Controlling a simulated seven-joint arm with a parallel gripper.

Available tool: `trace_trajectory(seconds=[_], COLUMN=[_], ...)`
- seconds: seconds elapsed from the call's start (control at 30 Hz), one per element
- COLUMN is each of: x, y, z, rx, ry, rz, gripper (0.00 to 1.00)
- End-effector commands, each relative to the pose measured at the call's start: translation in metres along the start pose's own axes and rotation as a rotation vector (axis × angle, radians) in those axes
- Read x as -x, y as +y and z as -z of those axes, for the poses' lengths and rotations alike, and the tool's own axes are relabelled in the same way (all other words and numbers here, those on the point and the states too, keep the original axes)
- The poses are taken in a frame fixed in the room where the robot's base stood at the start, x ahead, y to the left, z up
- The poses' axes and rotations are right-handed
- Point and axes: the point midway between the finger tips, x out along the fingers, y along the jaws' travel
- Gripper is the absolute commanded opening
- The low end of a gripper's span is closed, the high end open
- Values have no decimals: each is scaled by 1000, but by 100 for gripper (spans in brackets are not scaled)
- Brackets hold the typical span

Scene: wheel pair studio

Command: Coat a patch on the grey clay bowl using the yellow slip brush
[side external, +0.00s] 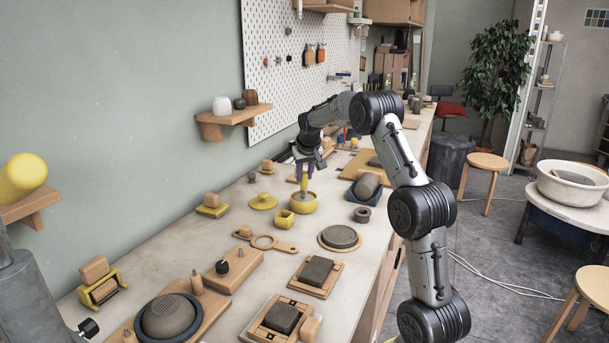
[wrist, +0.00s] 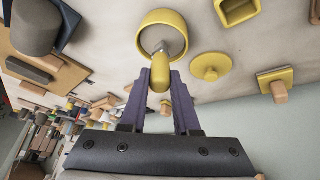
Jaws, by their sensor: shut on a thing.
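My gripper (side external: 304,172) is shut on the yellow slip brush (side external: 304,184), pointing down over the round yellow pot (side external: 303,205). In the wrist view the brush handle (wrist: 160,79) is between the two fingers. Its metal neck reaches into the mouth of the yellow pot (wrist: 144,33); the bristle tip is hard to make out. A rounded grey clay form (side external: 168,315), which looks like the grey clay bowl turned upside down, rests in a dark ring on a wooden board at the front left. My gripper is far from it.
A yellow lid (side external: 263,201) and a small square yellow cup (side external: 284,219) stand left of the pot. The wall is at the left.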

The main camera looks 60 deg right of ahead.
Motion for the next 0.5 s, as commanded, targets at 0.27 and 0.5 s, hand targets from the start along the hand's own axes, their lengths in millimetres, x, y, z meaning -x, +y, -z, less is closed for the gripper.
trace_trajectory(seconds=[0.27,0.5], x=[14,30], y=[2,3], z=[7,16], rx=[0,0], ry=[-2,0], rz=[0,0], gripper=[0,0])
